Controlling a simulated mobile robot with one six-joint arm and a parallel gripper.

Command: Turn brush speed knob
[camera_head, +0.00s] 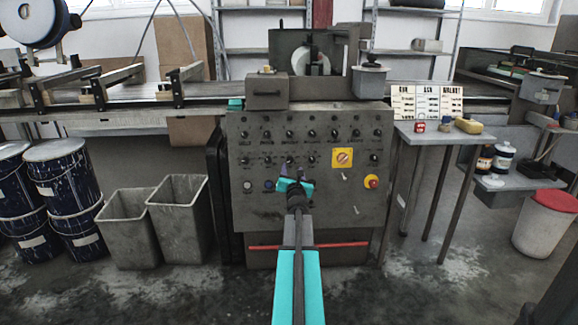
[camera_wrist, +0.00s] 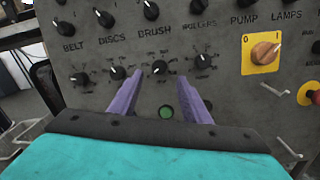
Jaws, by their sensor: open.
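The wrist view shows a grey control panel with a top row of black knobs marked BELT, DISCS, BRUSH and more. The upper BRUSH knob (camera_wrist: 150,10) stands above its label. A second knob with a dial scale, the brush speed knob (camera_wrist: 159,67), sits below that label. My gripper (camera_wrist: 159,77) is open, its two purple fingers apart on either side of this lower knob in the picture. I cannot tell whether they touch the panel. In the head view my gripper (camera_head: 293,168) is in front of the panel (camera_head: 250,208) and partly hides the second row.
A green button (camera_wrist: 166,112) lies below the knob between the fingers. A yellow switch plate (camera_wrist: 247,66) and a red stop button (camera_head: 371,181) are to the right. Neighbouring dials stand close on both sides. Grey bins (camera_head: 181,219) stand left of the cabinet, a small table (camera_head: 437,137) right.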

